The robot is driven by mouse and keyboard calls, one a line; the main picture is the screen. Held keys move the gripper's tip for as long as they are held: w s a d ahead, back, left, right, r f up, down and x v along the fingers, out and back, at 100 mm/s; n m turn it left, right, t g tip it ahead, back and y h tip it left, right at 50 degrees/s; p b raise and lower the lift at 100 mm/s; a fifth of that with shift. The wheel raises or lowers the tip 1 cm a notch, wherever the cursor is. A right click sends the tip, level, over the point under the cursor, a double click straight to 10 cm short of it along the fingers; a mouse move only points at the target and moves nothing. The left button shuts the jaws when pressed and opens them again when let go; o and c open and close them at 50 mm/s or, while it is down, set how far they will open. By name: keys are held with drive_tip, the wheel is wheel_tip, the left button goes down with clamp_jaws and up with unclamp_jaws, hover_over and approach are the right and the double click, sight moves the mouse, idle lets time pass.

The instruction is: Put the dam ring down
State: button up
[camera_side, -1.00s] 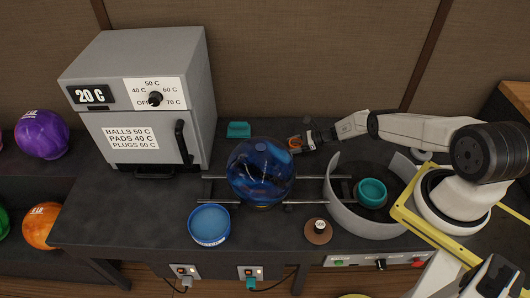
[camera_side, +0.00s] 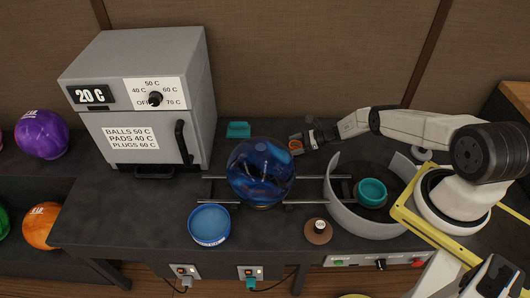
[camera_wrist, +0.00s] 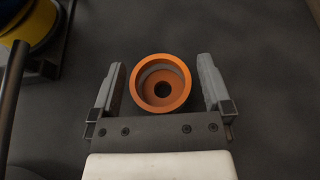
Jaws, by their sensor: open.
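An orange dam ring (camera_wrist: 144,98) with a dark centre hole sits on the dark bench top between the two fingers of my gripper (camera_wrist: 160,85) in the wrist view. The fingers are open, with a gap on each side of the ring. In the side view, the ring (camera_side: 296,145) shows as a small orange patch at the tips of my gripper (camera_side: 300,142), behind and to the right of the blue ball (camera_side: 261,172).
The blue ball rests on metal rails (camera_side: 305,203). A curved grey wall (camera_side: 345,212) holds a teal cup (camera_side: 371,192) at right. A teal block (camera_side: 238,129), a blue dish (camera_side: 209,224) and a brown disc (camera_side: 318,231) stand nearby. A grey oven (camera_side: 140,100) stands at left.

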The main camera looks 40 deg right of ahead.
drive_tip(key=shift+v, duration=3.45)
